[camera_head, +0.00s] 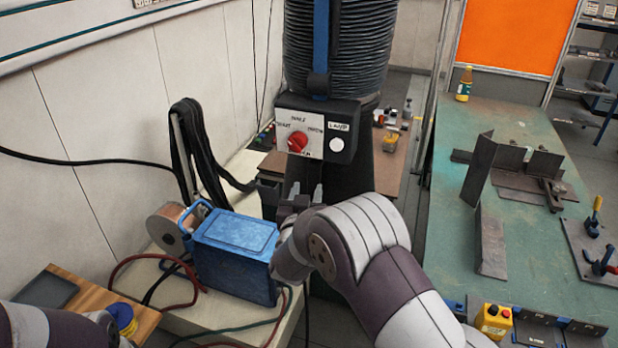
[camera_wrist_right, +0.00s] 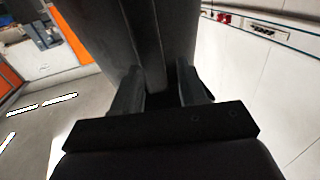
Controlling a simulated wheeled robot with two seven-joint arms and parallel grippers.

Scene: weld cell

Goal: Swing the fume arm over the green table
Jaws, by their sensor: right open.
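The fume arm's ribbed black hose (camera_head: 340,45) hangs at top centre in the head view, with a blue strap down its front. A control box with a red knob (camera_head: 298,142) is in front of its lower end, above a dark body (camera_head: 350,178). The green table (camera_head: 450,215) is to the right. My right gripper (camera_head: 305,192) is open just below the control box. In the right wrist view its fingers (camera_wrist_right: 160,90) stand on either side of a dark, ridged part; contact cannot be told. My left gripper is out of view.
A blue welding unit (camera_head: 235,250) with a wire spool (camera_head: 168,228) and cables sits on a pale bench at left. Steel plates (camera_head: 490,245), a bottle (camera_head: 464,84) and clamps (camera_head: 602,262) stand on the green table. An orange screen (camera_head: 515,35) is behind it.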

